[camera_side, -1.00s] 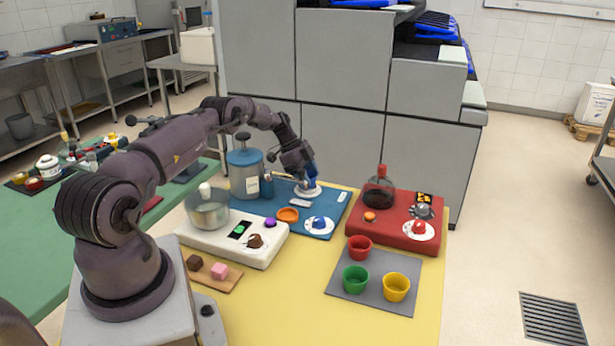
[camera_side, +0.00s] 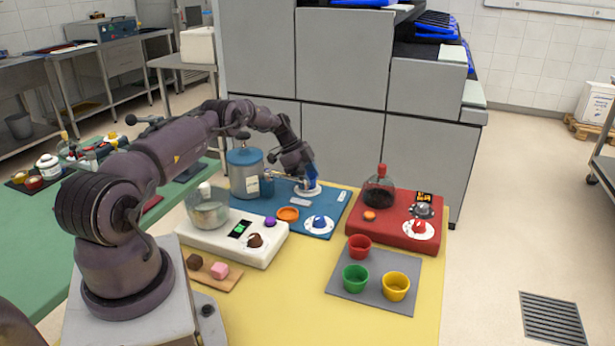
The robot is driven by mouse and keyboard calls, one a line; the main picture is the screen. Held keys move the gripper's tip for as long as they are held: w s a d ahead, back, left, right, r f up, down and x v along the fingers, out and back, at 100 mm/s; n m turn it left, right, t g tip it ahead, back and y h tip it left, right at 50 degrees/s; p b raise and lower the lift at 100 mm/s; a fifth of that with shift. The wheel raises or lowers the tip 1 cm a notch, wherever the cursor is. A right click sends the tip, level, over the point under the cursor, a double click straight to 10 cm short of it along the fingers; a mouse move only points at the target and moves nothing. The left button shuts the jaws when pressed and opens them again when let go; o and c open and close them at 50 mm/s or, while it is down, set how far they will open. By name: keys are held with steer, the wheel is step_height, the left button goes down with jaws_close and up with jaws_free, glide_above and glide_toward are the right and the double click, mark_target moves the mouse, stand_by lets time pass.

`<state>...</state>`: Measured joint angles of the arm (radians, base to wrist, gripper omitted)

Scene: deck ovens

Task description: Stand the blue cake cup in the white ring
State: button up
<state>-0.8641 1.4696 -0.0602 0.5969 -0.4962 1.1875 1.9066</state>
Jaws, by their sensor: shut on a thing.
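The blue cake cup (camera_side: 312,174) is mostly hidden by my gripper (camera_side: 308,178), with only some blue showing at its fingers. My gripper is shut on the cup, low over the far part of the blue board. The white ring (camera_side: 309,191) lies on that board directly below the gripper. The cup is over the ring or in it; I cannot tell whether its base touches.
A blue canister (camera_side: 245,172) stands left of my gripper. A flask (camera_side: 379,189) stands on the red unit (camera_side: 393,231) to the right. Red (camera_side: 359,247), green (camera_side: 355,279) and yellow (camera_side: 396,287) cups stand on a grey mat (camera_side: 337,284) in front.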

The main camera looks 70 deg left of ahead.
steer(key=shift+r, duration=0.45)
steer(key=shift+r, duration=0.35)
steer(key=shift+f, duration=0.5)
stand_by(1.4)
steer(key=shift+r, duration=0.55)
steer(key=shift+f, duration=0.85)
stand_by(0.6)
steer(key=o, duration=0.7)
